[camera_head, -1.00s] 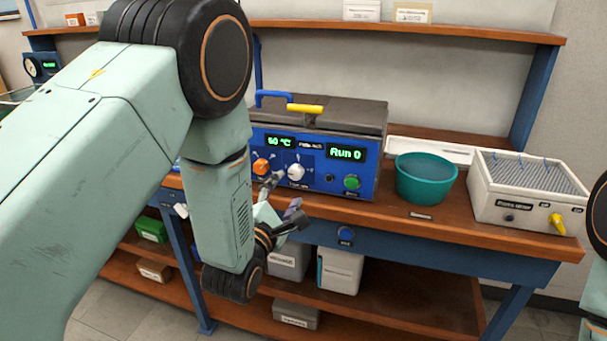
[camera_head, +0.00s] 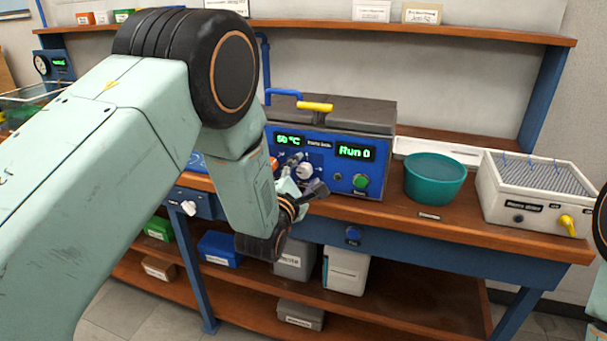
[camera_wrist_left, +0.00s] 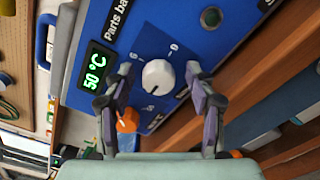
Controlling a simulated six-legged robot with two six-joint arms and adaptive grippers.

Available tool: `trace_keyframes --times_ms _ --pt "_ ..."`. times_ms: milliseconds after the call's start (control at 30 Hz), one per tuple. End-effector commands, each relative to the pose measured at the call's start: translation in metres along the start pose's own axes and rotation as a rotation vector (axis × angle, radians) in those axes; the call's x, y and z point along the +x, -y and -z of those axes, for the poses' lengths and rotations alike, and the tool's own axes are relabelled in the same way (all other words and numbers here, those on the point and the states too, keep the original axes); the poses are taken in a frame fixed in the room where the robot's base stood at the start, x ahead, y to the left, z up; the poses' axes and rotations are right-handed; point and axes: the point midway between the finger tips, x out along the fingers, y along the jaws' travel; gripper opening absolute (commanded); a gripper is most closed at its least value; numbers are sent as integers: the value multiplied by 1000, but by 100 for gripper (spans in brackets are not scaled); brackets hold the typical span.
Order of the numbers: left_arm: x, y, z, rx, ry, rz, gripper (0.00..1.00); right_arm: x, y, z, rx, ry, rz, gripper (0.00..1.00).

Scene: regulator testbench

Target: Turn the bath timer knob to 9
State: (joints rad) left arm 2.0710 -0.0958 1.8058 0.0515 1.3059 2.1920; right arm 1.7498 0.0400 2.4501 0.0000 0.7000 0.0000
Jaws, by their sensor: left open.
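The blue bath unit (camera_head: 371,182) stands on the bench with "Run 0" lit on its right display. Its white timer knob (camera_head: 305,171) sits on the front panel, partly covered by the gripper; in the left wrist view the knob (camera_wrist_left: 157,77) shows whole, with scale marks around it. My left gripper (camera_head: 307,177) is open in front of the knob. In the left wrist view its two fingers (camera_wrist_left: 159,88) stand on either side of the knob, with gaps; contact cannot be told. My right gripper is out of view.
An orange knob (camera_wrist_left: 128,120) lies close to one finger. A green button (camera_head: 361,181), a teal tub (camera_head: 434,180) and a white box (camera_head: 530,190) are to the right. A yellow-gripped handle (camera_head: 315,106) tops the unit. The bench front is clear.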

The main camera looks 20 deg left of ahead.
Motion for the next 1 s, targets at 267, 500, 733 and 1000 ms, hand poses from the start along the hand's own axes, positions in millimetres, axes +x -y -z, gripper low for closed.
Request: trace_keyframes --times_ms 267,500,733,1000 --pt "0 0 0 0 0 0 37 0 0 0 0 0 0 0" --pt "0 0 0 0 0 0 17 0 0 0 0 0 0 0" --pt "0 0 -1 1 2 -1 1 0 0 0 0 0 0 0" --pt "0 -1 -1 47 2 -2 1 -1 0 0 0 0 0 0"
